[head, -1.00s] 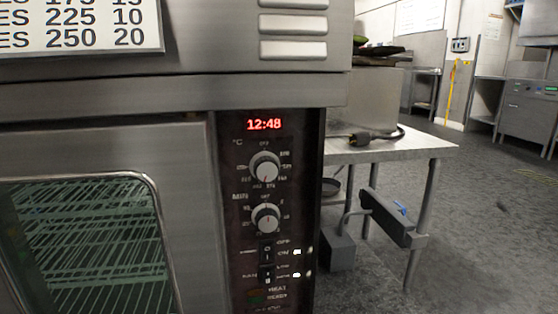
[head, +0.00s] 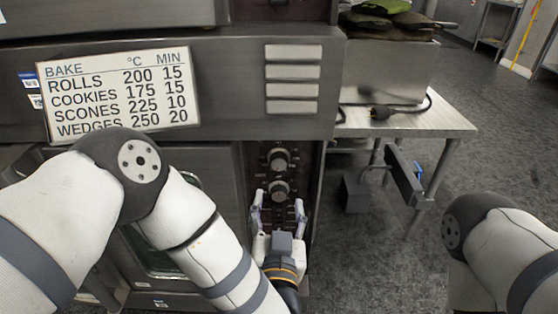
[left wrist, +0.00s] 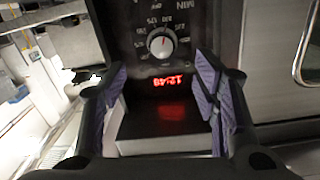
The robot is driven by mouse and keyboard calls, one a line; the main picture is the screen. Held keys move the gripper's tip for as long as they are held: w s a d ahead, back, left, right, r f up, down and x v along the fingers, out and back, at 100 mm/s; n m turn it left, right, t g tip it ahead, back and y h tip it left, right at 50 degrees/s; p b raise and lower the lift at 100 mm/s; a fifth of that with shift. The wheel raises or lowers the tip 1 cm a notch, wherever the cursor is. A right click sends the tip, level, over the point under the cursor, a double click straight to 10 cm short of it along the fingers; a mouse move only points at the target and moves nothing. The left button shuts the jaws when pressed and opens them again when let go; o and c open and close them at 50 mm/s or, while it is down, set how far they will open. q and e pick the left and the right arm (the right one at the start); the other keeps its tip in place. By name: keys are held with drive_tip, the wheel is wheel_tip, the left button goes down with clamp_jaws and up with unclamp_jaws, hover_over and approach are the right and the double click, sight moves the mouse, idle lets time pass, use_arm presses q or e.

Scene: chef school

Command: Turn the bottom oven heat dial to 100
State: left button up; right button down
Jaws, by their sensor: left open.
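The bottom oven's heat dial (head: 279,158) is the upper of two silver knobs on the dark panel below the vents. The minute dial (head: 279,190) is below it. In the left wrist view, the heat dial (left wrist: 161,43) appears upside down, above the red 12:48 display (left wrist: 168,80). Its small labels and exact setting are hard to read. My right gripper is out of view.
A bake chart (head: 118,92) hangs on the front above the oven door. A metal table (head: 440,122) with a black plug (head: 380,112) stands at the right. Grey floor (head: 395,250) lies open between the oven and my right arm.

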sight(279, 164)
use_arm(q)
drive_tip(key=w, duration=0.4)
drive_tip(key=w+b, duration=0.1)
drive_tip(key=w, duration=0.7)
drive_tip(key=shift+w+r+b, duration=0.15)
drive_tip(key=shift+r+b, duration=0.15)
drive_tip(key=shift+r, duration=0.1)
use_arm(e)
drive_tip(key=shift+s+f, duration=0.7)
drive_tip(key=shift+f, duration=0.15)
use_arm(q)
drive_tip(key=c, duration=1.2)
